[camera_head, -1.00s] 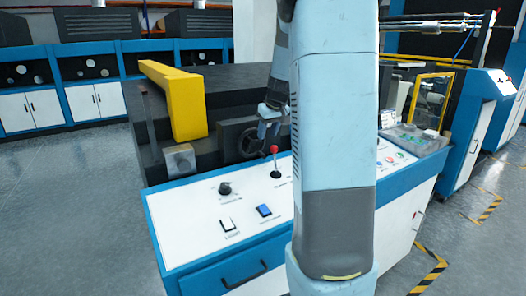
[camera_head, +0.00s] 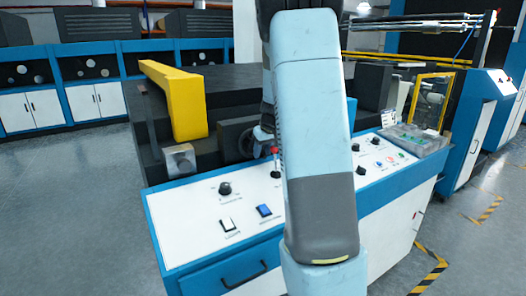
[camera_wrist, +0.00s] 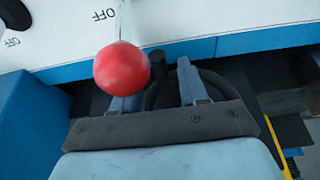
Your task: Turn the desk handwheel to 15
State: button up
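The dark handwheel (camera_head: 245,146) stands upright at the back edge of the white desk panel, partly hidden by my arm and gripper. In the wrist view its dark rim (camera_wrist: 153,98) and a dark round handle (camera_wrist: 157,62) show between my two fingers. My gripper (camera_wrist: 158,82) is open, with one finger on each side of the handle. I cannot tell whether either finger touches it. In the head view my gripper (camera_head: 262,140) is small and partly covered by my arm. No scale reading on the wheel is legible.
A red-ball lever (camera_head: 275,150) rises in front of the wheel; its ball (camera_wrist: 122,68) overlaps the left finger in the wrist view. The panel (camera_head: 190,215) carries a knob (camera_head: 225,188) and rocker switches. A yellow bar (camera_head: 180,100) stands left of the wheel.

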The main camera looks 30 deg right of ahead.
grip_shut()
jog(key=shift+a+f+y, duration=0.2)
jog(key=shift+y, duration=0.5)
dwell(0.3)
grip_release()
jog(key=v, duration=1.3)
jog(key=shift+s+d+r, duration=0.1)
jog(key=shift+s+r, duration=0.05)
jog(key=shift+r, duration=0.2)
